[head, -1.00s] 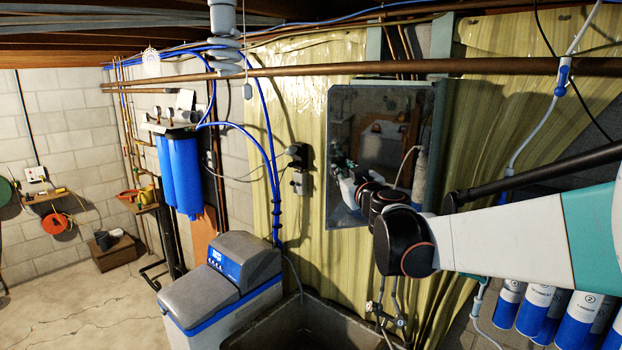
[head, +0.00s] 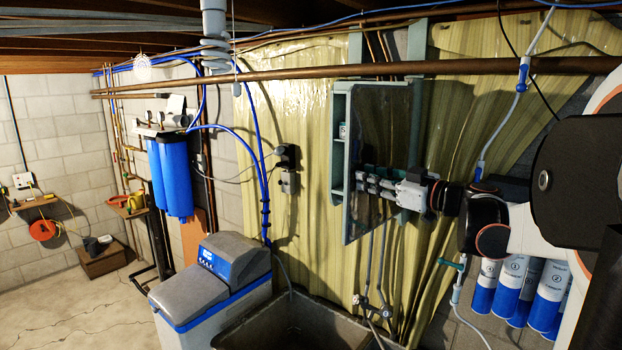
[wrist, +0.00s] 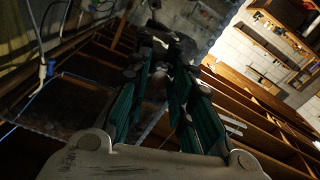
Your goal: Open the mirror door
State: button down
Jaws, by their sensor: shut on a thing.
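The mirror door (head: 388,120) of the wall cabinet (head: 338,160) stands partly open. Its left edge is swung out from the cabinet, and its right side stays by the wall. Light green shelves and a small container (head: 343,130) show in the gap at left. My gripper (head: 366,183) reaches in from the right at the door's lower half and is shut on the door near its left edge; the exact contact is hard to see. In the wrist view my green-padded fingers (wrist: 163,75) are close together, with dark reflections around them.
A copper pipe (head: 300,78) runs across above the cabinet. A stone sink (head: 290,325) and a water softener (head: 215,285) stand below left. Blue-and-white cylinders (head: 520,290) and a hanging hose (head: 500,130) are at the right.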

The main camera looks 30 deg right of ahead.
jog(key=shift+s+d+r+n+y, duration=0.15)
jog(key=shift+s+d+n+y, duration=0.15)
jog(key=shift+s+d+y, duration=0.15)
jog(key=shift+a, duration=0.15)
jog(key=c, duration=1.4)
grip_release()
jog(key=shift+s, duration=0.1)
jog(key=v, duration=1.2)
jog(key=shift+r, duration=0.15)
